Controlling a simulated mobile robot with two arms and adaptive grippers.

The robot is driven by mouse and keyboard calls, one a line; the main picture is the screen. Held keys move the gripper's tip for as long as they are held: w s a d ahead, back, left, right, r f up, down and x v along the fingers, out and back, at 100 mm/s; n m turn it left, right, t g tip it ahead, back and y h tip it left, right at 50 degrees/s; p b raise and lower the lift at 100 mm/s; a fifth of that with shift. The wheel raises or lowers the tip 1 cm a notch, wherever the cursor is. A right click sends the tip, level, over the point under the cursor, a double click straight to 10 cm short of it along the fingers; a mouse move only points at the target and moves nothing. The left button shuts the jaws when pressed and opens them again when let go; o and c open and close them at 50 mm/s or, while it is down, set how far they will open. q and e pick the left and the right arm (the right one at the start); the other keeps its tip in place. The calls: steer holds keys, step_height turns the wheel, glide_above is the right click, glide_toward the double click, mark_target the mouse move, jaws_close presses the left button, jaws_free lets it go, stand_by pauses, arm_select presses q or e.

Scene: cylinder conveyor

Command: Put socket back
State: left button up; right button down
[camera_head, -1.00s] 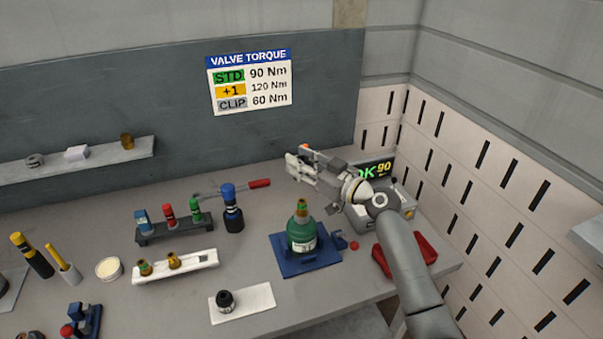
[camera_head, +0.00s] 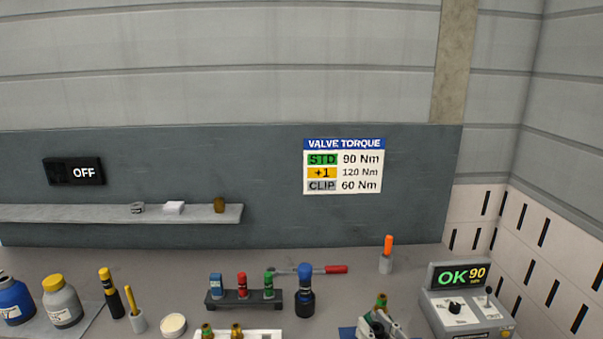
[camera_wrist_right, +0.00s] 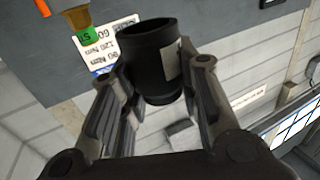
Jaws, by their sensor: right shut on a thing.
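In the right wrist view a black hollow socket (camera_wrist_right: 152,62) with a pale label stands between the fingers of my right gripper (camera_wrist_right: 155,95), which is shut on it. The socket cannot be made out in the head view. The valve also shows at the upper left of the right wrist view (camera_wrist_right: 82,25), apart from the socket. My left gripper is not in view.
A dark rack (camera_head: 244,300) holds blue, red and green pieces, with a blue-topped bottle (camera_head: 305,292) beside it. The tester (camera_head: 462,305) reads OK 90. A white tray (camera_head: 262,334) with brass valves is cut off below.

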steer(key=s+d+f+m+h+b, duration=0.2)
steer(key=s+f+h+b, duration=0.1)
steer(key=s, duration=0.6)
steer(key=s+d+f+m+t+h+b, duration=0.1)
steer(key=s+f+h+b, duration=0.3)
steer(key=s, duration=0.6)
steer(key=shift+d+f+m, duration=0.3)
steer(key=shift+d+m, duration=0.05)
steer(key=shift+m, duration=0.35)
